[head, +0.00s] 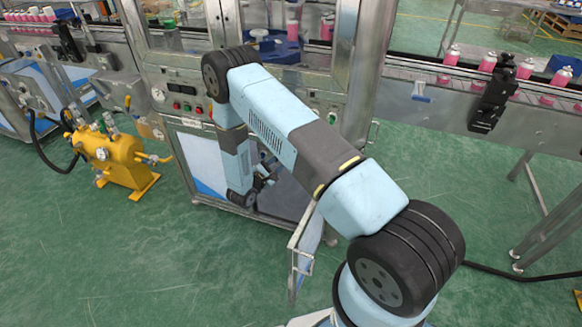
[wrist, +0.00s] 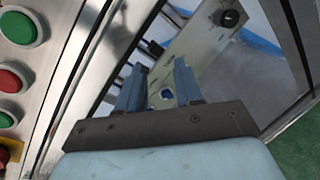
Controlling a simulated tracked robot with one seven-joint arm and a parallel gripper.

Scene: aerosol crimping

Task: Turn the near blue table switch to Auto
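My gripper (wrist: 160,82) is open in the wrist view, its two blue-grey fingers apart with no object gripped. Beyond the fingers is a pale slanted panel (wrist: 200,52). A small blue round spot (wrist: 166,93) on it shows between the fingers; I cannot tell whether it is a switch, or whether the fingers touch it. A black round knob (wrist: 230,18) sits farther up the panel. I cannot read any Auto label or knob setting. In the head view my gripper (head: 264,178) is small and partly hidden beside the open lower cabinet of the machine.
Green (wrist: 20,26) and red (wrist: 10,78) buttons line a steel panel on the left of the wrist view. A cabinet door (head: 303,255) stands open below my arm. A yellow pump unit (head: 112,158) stands left. A conveyor (head: 540,92) carries pink cans. Green floor is clear in front.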

